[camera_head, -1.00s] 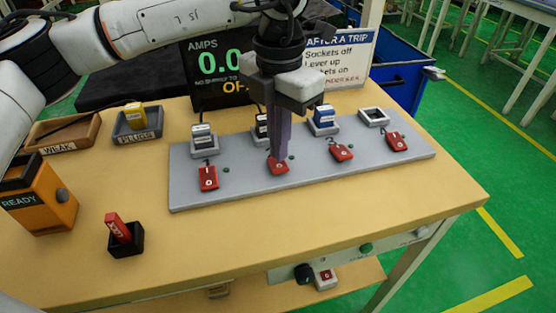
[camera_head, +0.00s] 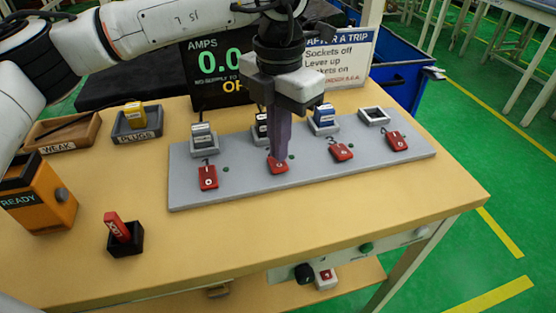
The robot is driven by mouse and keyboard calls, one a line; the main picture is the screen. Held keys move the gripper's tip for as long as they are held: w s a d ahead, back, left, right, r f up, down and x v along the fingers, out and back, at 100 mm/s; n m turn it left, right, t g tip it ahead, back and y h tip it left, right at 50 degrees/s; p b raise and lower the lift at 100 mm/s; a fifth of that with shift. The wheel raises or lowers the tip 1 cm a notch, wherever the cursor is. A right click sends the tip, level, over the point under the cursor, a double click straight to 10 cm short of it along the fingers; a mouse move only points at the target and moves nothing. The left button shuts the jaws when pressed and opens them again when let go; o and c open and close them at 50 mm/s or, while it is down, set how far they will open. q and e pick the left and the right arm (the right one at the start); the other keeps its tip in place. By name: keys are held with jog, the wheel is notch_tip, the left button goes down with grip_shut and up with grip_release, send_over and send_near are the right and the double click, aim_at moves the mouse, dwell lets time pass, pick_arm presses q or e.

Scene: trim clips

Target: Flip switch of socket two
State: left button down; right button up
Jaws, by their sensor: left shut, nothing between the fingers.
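A grey socket strip (camera_head: 240,195) lies on the wooden bench with several sockets and a red rocker switch in front of each. The second switch from the left (camera_head: 278,166) is partly covered by my left gripper (camera_head: 279,157). That gripper points down, shut and empty, its fingertips at or just above this switch; I cannot tell whether they touch. The plug behind it (camera_head: 262,126) is partly hidden by the gripper. The first switch (camera_head: 208,177), third switch (camera_head: 341,152) and fourth switch (camera_head: 396,140) are uncovered. My right gripper is not in view.
An amps display (camera_head: 212,65) and an "after a trip" sign (camera_head: 345,58) stand behind the strip. An orange "READY" device (camera_head: 45,212), a small black holder (camera_head: 127,244) with a red piece, and the weak (camera_head: 75,133) and plugs trays (camera_head: 138,131) are at left.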

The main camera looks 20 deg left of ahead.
pick_arm(q)
jog(key=shift+f+b, duration=0.8)
jog(key=shift+f, duration=0.3)
dwell(0.3)
jog(key=shift+r+p, duration=2.25)
jog(key=shift+r, duration=1.3)
